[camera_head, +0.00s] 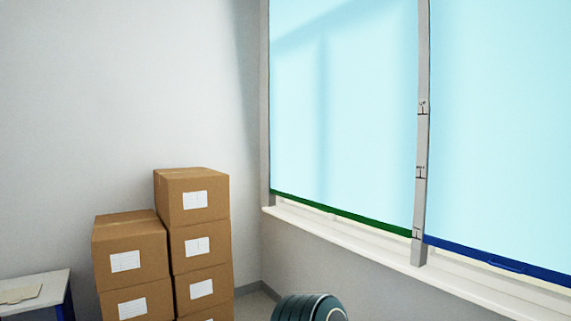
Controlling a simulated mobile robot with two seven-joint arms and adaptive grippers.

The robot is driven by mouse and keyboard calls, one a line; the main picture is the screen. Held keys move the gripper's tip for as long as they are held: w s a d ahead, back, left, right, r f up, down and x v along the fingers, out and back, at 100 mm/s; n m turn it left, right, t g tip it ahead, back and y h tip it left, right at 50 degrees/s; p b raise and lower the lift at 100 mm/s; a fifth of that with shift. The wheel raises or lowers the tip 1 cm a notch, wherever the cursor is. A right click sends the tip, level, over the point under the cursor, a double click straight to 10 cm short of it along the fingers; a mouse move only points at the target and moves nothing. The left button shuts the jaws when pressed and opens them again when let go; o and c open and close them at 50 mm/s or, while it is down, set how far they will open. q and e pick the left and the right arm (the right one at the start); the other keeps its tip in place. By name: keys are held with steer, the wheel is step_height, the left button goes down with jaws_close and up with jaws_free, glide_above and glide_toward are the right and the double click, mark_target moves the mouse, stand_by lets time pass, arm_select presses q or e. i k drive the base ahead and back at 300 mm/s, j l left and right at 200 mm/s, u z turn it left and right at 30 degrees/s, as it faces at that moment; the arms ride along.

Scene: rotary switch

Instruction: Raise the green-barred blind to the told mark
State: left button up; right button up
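The light blue blind (345,105) in the left window has a green bottom bar (340,213). The blind covers nearly the whole pane, and its bar hangs just above the sill, with a narrow bright gap under it. The grey post (421,140) to its right bears black marks: an upper one (422,108), a middle one (420,173) and a low one (416,233). The lettering is too small to read surely. The right end of the green bar is about level with the low mark. Neither gripper is in view. No control for the blind shows.
A second blind (500,120) with a blue bar (500,263) hangs to the right. A white sill (330,232) runs below. Stacked cartons (192,200) and a small table (35,290) stand left. A dark teal rounded thing (308,308) is cut off at the bottom.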

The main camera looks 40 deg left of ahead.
mark_target(359, 167)
steer(key=u, duration=1.2)
steer(key=i+j, duration=0.5)
steer(key=i, duration=0.15)
steer(key=i+j, duration=0.45)
steer(key=i, duration=0.15)
steer(key=i+j, duration=0.5)
steer(key=i, duration=0.15)
steer(key=i+j, duration=0.45)
steer(key=i, duration=0.15)
steer(key=j+u, duration=0.05)
